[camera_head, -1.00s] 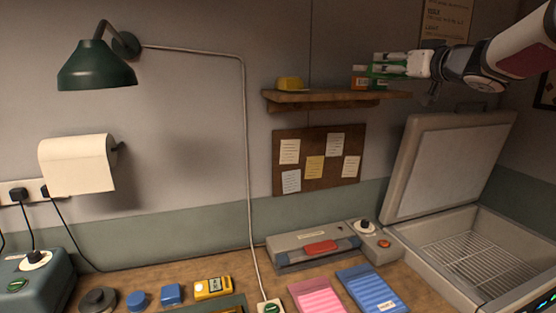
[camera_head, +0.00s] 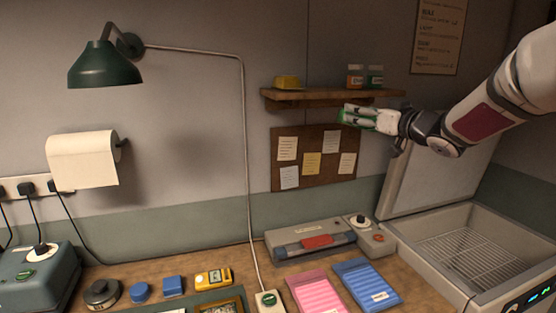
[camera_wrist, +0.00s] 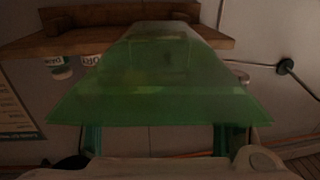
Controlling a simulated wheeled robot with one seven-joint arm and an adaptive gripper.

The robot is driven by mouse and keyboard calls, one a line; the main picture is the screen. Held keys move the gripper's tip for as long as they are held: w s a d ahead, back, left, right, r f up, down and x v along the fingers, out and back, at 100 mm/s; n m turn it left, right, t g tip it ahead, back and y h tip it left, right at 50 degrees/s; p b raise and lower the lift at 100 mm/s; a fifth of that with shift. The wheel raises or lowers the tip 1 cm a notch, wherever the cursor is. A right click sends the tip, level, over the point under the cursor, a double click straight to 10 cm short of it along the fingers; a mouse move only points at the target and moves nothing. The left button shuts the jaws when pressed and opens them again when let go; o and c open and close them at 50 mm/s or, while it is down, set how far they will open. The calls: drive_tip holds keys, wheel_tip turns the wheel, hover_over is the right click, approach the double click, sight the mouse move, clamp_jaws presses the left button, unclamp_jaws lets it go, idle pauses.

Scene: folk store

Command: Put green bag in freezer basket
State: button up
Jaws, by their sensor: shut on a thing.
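The green bag (camera_head: 347,117) is translucent and mostly hidden by my fingers in the head view. In the wrist view the green bag (camera_wrist: 160,85) fills the middle of the picture. My gripper (camera_head: 362,117) is shut on it, in the air in front of and just below the wall shelf, pointing left. The freezer (camera_head: 408,233) stands at the right with its lid open. Inside it lies a wire basket (camera_head: 470,255), which looks empty. The bag is above and to the left of the freezer.
The wall shelf (camera_head: 330,95) holds a yellow block (camera_head: 288,82) and two small jars (camera_head: 365,76). Below are a corkboard (camera_head: 312,180) and a sealing machine (camera_head: 310,240). A pink bag (camera_head: 318,292) and a blue bag (camera_head: 368,284) lie on the counter. The freezer lid (camera_head: 440,175) stands upright behind its opening.

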drive_tip(key=s+a+f+h, duration=0.1)
drive_tip(key=a+f, duration=0.1)
drive_tip(key=f, duration=0.7)
drive_tip(key=a+f, duration=0.3)
drive_tip(key=f, duration=0.6)
drive_tip(key=s+d+f+m+h, duration=0.1)
drive_tip(key=s+f+m+h, duration=0.1)
drive_tip(key=s+f, duration=0.3)
drive_tip(key=s+f+m+t+h, duration=0.1)
drive_tip(key=s+f+m+h, duration=0.2)
drive_tip(key=f, duration=0.9)
drive_tip(key=shift+s+d+f+t+h, duration=0.25)
drive_tip(key=shift+s+d+t+h, duration=0.1)
drive_tip(key=shift+s+h, duration=0.55)
